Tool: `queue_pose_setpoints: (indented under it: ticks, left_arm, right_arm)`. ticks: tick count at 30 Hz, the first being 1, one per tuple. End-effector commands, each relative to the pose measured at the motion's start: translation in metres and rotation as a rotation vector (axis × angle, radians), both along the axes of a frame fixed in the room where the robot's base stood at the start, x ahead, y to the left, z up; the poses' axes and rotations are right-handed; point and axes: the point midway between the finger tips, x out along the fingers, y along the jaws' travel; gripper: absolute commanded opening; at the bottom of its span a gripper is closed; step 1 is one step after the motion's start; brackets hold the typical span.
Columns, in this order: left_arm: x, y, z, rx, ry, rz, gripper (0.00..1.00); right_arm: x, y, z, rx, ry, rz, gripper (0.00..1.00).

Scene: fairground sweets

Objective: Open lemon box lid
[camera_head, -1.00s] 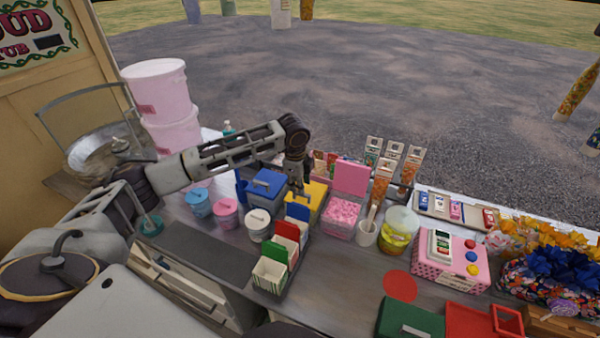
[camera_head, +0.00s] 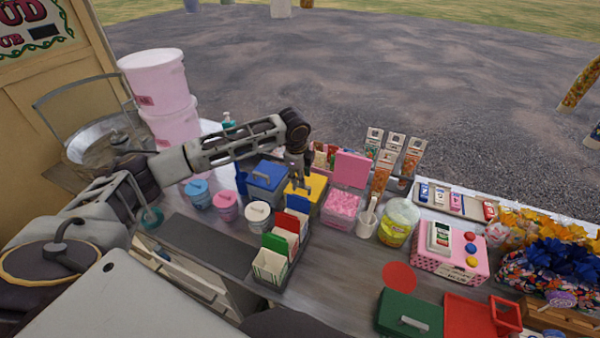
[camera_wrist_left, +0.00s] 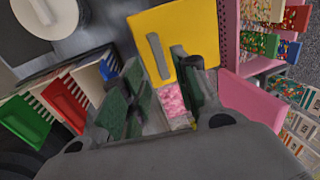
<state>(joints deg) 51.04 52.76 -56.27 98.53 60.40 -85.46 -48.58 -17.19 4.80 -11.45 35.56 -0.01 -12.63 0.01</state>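The lemon box is the yellow box (camera_head: 316,184) on the counter, between the blue box and the pink box. Its flat yellow lid (camera_wrist_left: 198,27) lies closed and has a grey bar handle (camera_wrist_left: 158,56), clear in the left wrist view. My left gripper (camera_head: 303,184) is above this lid, fingers pointing down. In the left wrist view my left gripper (camera_wrist_left: 163,100) has its two dark green finger pads apart and nothing between them. The handle's near end is close to the fingertips; I cannot tell whether they touch. My right gripper is not in view.
The pink box (camera_head: 342,203) stands right of the lemon box, its lid (camera_head: 353,169) raised. The blue box (camera_head: 266,180) stands left. A rack of small red, green and blue boxes (camera_head: 284,240) is in front. Topping holders (camera_head: 392,160) stand behind to the right.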

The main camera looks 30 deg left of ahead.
Motion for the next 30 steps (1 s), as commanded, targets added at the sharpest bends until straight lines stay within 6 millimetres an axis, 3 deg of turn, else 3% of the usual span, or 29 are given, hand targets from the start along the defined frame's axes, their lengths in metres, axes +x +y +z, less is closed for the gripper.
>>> queue_pose_setpoints:
  ticks: [6, 20, 30]
  left_arm:
    - [0.004, 0.001, -0.023, 0.002, 0.002, 0.000, 0.30]
    - [0.008, 0.001, -0.045, 0.001, 0.001, 0.000, 0.30]
    - [0.013, 0.001, -0.066, 0.000, 0.001, 0.001, 0.30]
  right_arm:
    - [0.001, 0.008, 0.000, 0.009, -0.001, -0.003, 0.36]
    - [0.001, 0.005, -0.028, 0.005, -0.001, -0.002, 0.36]
    - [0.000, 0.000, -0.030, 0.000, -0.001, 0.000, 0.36]
